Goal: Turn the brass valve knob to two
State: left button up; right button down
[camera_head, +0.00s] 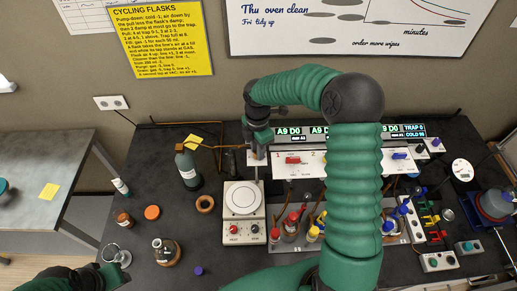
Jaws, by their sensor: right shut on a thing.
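My right arm reaches up over the bench, and its gripper (258,146) points down at the left end of the white valve panel (315,163). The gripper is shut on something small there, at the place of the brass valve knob. The knob itself is hidden by the jaws, so its pointer and number cannot be read. A red handle (292,160) by the number 1 and a blue handle (400,156) sit on the panel.
A white hotplate (243,201) stands in front of the gripper. A dark green bottle (188,168), a cork ring (205,204) and a flask (166,251) stand to its left. Red and yellow fittings (291,222) crowd the bench beside my right arm. Lit displays (290,131) stand behind the panel.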

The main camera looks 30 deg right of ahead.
jog(key=m, duration=0.2)
jog(key=shift+w+a+r+m, duration=0.1)
jog(key=shift+a+m, duration=0.05)
jog(key=shift+m, duration=0.15)
jog(key=m, duration=0.3)
jog(key=shift+m, duration=0.3)
jog(key=m, duration=0.6)
jog(key=shift+r, duration=0.1)
jog(key=m, duration=0.5)
jog(key=shift+w+m, duration=0.1)
jog(key=shift+m, duration=0.3)
jog(key=m, duration=0.5)
jog(key=c, duration=1.5)
grip_release()
